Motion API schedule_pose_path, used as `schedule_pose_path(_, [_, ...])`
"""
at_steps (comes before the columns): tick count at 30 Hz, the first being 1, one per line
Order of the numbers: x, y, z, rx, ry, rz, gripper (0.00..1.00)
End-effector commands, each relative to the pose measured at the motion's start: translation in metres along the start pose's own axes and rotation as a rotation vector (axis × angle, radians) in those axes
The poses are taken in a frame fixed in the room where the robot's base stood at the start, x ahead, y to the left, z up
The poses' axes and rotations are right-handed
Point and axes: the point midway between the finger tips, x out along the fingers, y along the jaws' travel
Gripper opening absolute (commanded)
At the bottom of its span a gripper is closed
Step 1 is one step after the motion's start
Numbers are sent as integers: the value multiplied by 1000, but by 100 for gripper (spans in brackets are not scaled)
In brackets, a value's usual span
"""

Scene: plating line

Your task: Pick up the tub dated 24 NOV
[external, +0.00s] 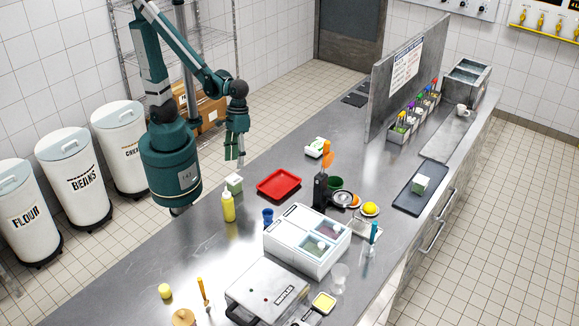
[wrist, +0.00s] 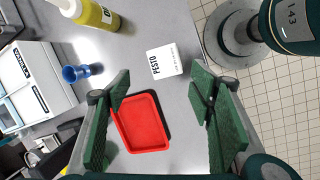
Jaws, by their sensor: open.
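A white tub (external: 234,183) with pale green sides stands on the steel counter near my base. In the wrist view its white lid (wrist: 163,62) reads PESTO; smaller print on it is too small to read. A similar white and green tub (external: 318,147) is further back, and another tub (external: 420,185) is on a dark tray at the right. No date is legible on any of them. My gripper (external: 235,158) hangs above the near tub, open and empty. In the wrist view the green fingers (wrist: 160,92) are wide apart, with the lid beyond their tips.
A red tray (external: 279,184) is right of the near tub, and a yellow bottle (external: 229,207) stands close in front. A blue cup (external: 267,217) and white topping unit (external: 307,240) are nearby. An upright steel partition (external: 404,72) stands at the back.

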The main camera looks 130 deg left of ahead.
Motion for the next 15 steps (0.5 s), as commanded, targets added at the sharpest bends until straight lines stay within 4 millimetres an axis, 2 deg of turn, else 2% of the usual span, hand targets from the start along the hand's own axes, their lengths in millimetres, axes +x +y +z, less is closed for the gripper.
schedule_pose_path(9, [31, -5, -12, -225, -101, -59, 54])
schedule_pose_path(15, [43, -9, -16, -317, -140, -88, 54])
